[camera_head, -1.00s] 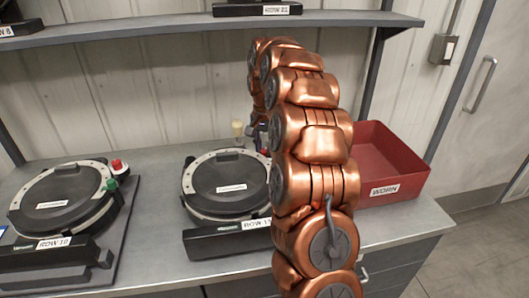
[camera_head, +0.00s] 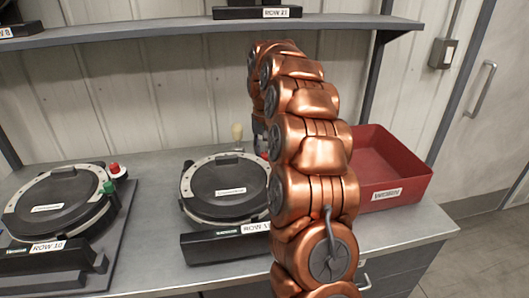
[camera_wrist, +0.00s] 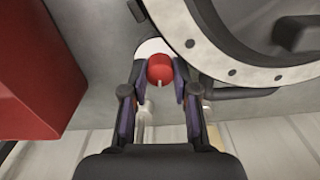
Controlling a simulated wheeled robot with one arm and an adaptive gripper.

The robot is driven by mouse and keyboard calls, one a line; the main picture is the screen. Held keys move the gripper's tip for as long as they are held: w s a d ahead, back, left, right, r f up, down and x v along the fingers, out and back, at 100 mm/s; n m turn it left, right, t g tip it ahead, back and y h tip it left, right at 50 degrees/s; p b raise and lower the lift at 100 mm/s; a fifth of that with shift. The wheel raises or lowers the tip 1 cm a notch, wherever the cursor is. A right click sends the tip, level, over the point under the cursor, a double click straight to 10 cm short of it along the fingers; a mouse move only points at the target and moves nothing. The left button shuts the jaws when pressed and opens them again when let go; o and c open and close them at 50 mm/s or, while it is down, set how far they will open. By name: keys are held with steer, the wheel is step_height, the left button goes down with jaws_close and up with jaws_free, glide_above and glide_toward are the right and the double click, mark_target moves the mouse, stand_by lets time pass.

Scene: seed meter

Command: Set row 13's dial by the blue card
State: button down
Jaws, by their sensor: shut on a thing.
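In the wrist view my gripper (camera_wrist: 159,82) is shut on a red dial knob (camera_wrist: 160,66), one finger on each side. A short pale mark shows on the knob. The knob sits on a white disc beside the pale ring of a round seed meter (camera_wrist: 240,68). In the head view this middle meter (camera_head: 225,190) has a black lid and a front label (camera_head: 255,228) reading "ROW 1", its end hidden behind my copper arm. My arm also hides the gripper there. I cannot make out a blue card in either view.
A red bin (camera_head: 390,170) stands right of my arm; it also shows in the wrist view (camera_wrist: 35,70). A second meter (camera_head: 60,205) with a red knob and a green knob stands on the left. A shelf (camera_head: 150,30) runs above the bench.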

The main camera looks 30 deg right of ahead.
steer(key=c, duration=0.9)
jaws_free()
